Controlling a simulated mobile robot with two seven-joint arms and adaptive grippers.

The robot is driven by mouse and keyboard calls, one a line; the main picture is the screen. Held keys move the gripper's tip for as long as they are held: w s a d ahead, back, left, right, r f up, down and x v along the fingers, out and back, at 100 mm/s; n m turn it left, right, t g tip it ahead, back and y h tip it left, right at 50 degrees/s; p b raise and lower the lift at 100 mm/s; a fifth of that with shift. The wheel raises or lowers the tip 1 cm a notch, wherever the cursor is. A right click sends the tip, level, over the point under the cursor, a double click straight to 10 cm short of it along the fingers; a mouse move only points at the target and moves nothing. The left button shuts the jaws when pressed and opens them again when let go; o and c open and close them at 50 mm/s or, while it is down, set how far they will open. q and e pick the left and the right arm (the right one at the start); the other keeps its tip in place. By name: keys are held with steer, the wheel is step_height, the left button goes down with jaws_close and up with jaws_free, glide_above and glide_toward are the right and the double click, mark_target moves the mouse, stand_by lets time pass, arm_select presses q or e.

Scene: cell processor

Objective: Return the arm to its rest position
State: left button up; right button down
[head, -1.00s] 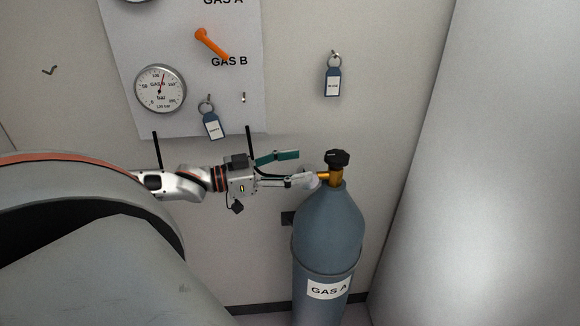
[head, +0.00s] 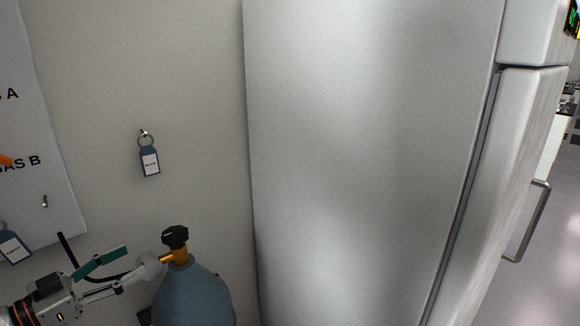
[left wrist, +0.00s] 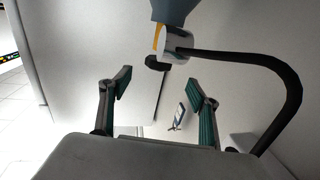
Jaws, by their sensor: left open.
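My left gripper (head: 122,270) is at the lower left of the head view, open, with teal-padded fingers apart. It is just left of the whitish connector (head: 151,266) at the brass valve of the blue-grey gas cylinder (head: 193,298). In the left wrist view, the open fingers (left wrist: 160,82) have nothing between them. Beyond them, the silver connector (left wrist: 177,44) is at the valve, with a black hose (left wrist: 270,62) curving off to the right. The valve's black knob (head: 175,236) faces up. My right gripper is in neither view.
A large pale cabinet (head: 360,150) fills the middle, right of the cylinder. A blue key tag (head: 150,162) hangs on the wall. The gas panel (head: 45,130) with another tag (head: 12,248) is at the left. A door handle (head: 530,222) sticks out at the right.

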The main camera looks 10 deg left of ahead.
arm_select(q)
steer(key=s+d+f+n+g+y, duration=0.1)
steer(key=s+f+y, duration=0.3)
steer(key=f, duration=0.8)
steer(key=s+d+f+n+g+y, duration=0.1)
steer(key=s+f+n+y, duration=0.15)
steer(key=s+f, duration=0.7)
steer(key=d+f+m+g, duration=0.1)
steer(key=d+f, duration=0.6)
steer(key=d, duration=0.3)
steer(key=d+f+g, duration=0.1)
steer(key=d+f, duration=0.6)
steer(key=d, duration=0.4)
steer(key=shift+s+f+m+g, duration=0.2)
steer(key=shift+s+m+g, duration=0.05)
steer(key=shift+m+g, duration=0.15)
